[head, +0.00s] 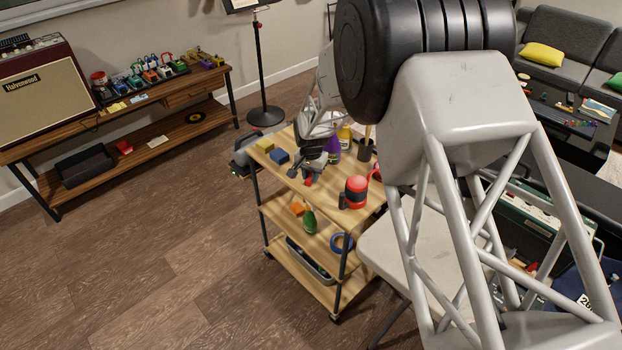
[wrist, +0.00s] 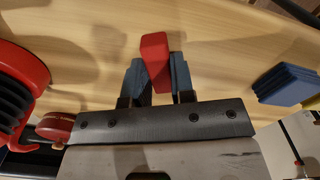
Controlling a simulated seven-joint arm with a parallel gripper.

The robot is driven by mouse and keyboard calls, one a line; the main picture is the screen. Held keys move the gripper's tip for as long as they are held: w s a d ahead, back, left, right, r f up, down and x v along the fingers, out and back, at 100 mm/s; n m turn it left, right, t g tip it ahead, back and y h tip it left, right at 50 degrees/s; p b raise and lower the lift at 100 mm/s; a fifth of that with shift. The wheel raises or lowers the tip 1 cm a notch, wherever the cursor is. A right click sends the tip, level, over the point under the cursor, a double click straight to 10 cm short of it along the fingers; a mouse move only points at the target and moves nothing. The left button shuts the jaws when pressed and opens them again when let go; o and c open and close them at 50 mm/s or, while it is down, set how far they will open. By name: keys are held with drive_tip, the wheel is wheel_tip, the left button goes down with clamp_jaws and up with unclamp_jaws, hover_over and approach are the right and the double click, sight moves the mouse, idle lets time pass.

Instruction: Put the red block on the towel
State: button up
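The red block (wrist: 155,58) sits between the two fingers of my gripper (wrist: 160,82) in the wrist view, slightly tilted and sticking out past the fingertips. The fingers appear closed against its sides. In the head view my gripper (head: 311,172) is over the front part of the cart top, with the red block (head: 308,181) showing small at its tip. A folded blue cloth-like stack, seemingly the towel (wrist: 287,84), lies right of my gripper in the wrist view; it also shows in the head view (head: 279,156), left of my gripper.
The wooden cart top (head: 327,197) also holds a red and black canister (head: 356,192), a yellow block (head: 264,146), a purple item (head: 332,146) and a dark cup (head: 365,151). My arm hides much of its right side. Lower shelves hold blue tape (head: 342,243) and other items.

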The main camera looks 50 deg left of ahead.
clamp_jaws()
drive_tip(key=shift+r, duration=0.15)
drive_tip(key=shift+r, duration=1.4)
drive_tip(key=shift+s+d+r, duration=0.15)
drive_tip(key=shift+d+r, duration=0.05)
drive_tip(key=shift+r, duration=0.1)
drive_tip(key=s+d+r, duration=0.1)
drive_tip(key=s+d, duration=0.7)
drive_tip(key=d, duration=0.5)
drive_tip(key=shift+s+r, duration=0.2)
drive_tip(key=shift+s, duration=0.05)
